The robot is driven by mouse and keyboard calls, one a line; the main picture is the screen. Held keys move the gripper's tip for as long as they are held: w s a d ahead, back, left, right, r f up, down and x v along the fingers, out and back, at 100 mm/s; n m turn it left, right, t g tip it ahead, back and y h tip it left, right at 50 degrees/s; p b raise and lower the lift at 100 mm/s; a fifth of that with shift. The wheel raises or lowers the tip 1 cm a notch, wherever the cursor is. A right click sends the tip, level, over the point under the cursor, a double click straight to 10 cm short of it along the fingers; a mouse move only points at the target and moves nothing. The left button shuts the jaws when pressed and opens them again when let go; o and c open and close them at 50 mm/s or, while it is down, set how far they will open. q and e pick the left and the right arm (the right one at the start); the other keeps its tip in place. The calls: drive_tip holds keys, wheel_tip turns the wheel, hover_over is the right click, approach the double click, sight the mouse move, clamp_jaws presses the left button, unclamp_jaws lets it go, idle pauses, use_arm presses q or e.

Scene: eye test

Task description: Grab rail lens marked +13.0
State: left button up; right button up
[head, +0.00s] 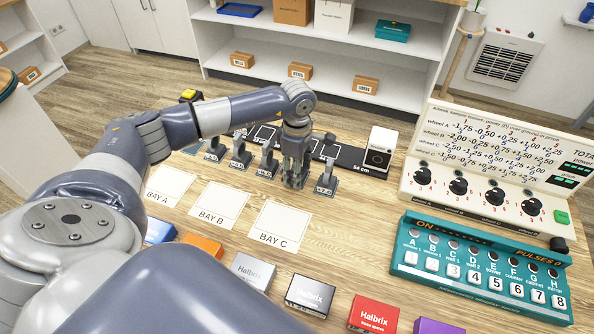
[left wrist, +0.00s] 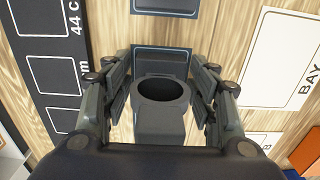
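Several small grey lens holders stand in a row on the wooden table in the head view, among them one at the right end (head: 327,180), one to the left (head: 268,163) and one farther left (head: 240,157). Their labels are too small to read, so I cannot tell which is +13.0. My left gripper (head: 294,180) points down over the row, just left of the right-end holder. In the left wrist view, its fingers (left wrist: 162,75) stand apart on both sides of a dark holder with a round ring (left wrist: 163,112). I see no clear contact. My right gripper is not in view.
A dark rail board (head: 350,156) with a white box (head: 381,147) lies behind the row. White cards, including BAY C (head: 279,226), lie in front. Several Halbrix boxes, including a red one (head: 374,314), line the near edge. A teal button panel (head: 480,290) stands right.

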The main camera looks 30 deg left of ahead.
use_arm(q)
drive_tip(key=c, duration=0.6)
drive_tip(key=shift+r, duration=0.15)
